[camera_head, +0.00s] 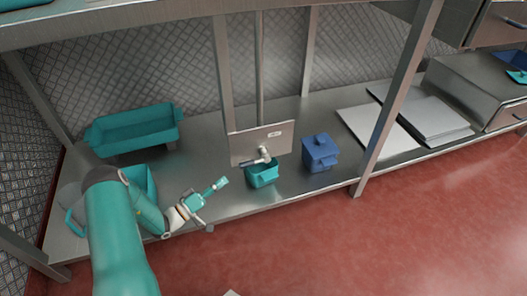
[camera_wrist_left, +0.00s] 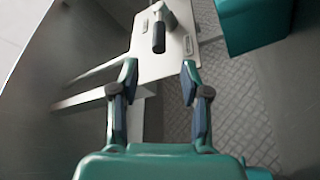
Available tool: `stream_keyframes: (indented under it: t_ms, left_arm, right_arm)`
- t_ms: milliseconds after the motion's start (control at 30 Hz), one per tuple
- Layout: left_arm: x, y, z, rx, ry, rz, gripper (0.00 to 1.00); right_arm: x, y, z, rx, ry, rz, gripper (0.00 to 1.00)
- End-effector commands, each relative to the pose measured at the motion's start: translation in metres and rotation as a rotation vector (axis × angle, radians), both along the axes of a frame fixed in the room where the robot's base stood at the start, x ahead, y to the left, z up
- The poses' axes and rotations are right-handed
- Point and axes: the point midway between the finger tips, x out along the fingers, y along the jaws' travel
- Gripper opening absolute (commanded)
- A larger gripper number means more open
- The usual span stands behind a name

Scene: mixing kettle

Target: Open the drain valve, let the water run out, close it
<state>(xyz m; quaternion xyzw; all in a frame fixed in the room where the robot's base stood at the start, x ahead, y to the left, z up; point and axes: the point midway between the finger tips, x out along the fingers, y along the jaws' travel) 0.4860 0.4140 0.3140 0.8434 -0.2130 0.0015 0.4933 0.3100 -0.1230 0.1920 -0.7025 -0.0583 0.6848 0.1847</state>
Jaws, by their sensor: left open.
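The drain valve (camera_head: 263,152) sticks out from a metal plate (camera_head: 280,134) under the worktop, with a dark-gripped lever pointing left. In the left wrist view the valve's black handle (camera_wrist_left: 159,38) lies beyond my fingertips, roughly centred between them. A small teal bucket (camera_head: 263,178) stands below the valve on the lower shelf. No running water shows. My left gripper (camera_head: 216,205) is open and empty, left of the bucket and near the shelf's front edge. Its two spread fingers show in the left wrist view (camera_wrist_left: 159,75). My right gripper is not in view.
A blue lidded canister (camera_head: 320,155) stands right of the bucket. A large teal tray (camera_head: 135,128) stands at the back left, with another teal container (camera_head: 146,184) beside my arm. A steel post (camera_head: 398,95) and flat boards (camera_head: 420,113) are at the right.

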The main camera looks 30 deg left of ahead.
Motion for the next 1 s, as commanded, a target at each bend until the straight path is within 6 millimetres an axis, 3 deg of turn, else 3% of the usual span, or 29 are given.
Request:
stream_keyframes:
  t_ms: [800,1000]
  left_arm:
    - [0.091,-0.038,0.021,0.0,0.0,-0.005,0.46]
    - [0.092,-0.037,0.021,0.0,0.001,-0.002,0.46]
  right_arm:
    - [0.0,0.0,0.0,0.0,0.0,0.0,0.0]
    - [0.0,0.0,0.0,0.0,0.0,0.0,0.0]
